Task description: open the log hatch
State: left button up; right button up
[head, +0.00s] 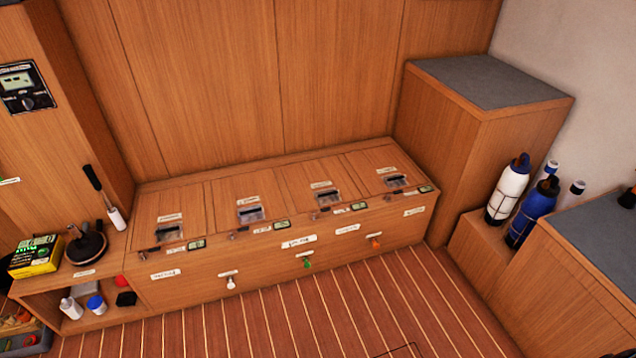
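A low wooden bench (190,295) runs along the back wall, with several hatch lids in its top. The leftmost lid (180,203), second lid (240,188), third lid (311,172) and rightmost lid (368,161) all look shut. Each has a recessed pull and a small white label. The label writing is too small to read, so I cannot tell which is the log hatch. Small latch-like parts and little green displays (196,244) line the front edge. Neither of my grippers is in view.
White (231,283), green (308,264) and orange (376,244) knobs stick out of the bench front. A yellow box (36,257) and a dark round device (87,246) stand at left. White and blue bottles (532,212) stand at right. The striped floor (290,325) in front is clear.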

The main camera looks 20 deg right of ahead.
aim_at(318, 184)
jog(key=i+l+z, duration=0.1)
jog(key=i, duration=0.35)
jog(key=i+l+z, duration=0.1)
jog(key=i+l, duration=0.15)
jog(key=i, duration=0.2)
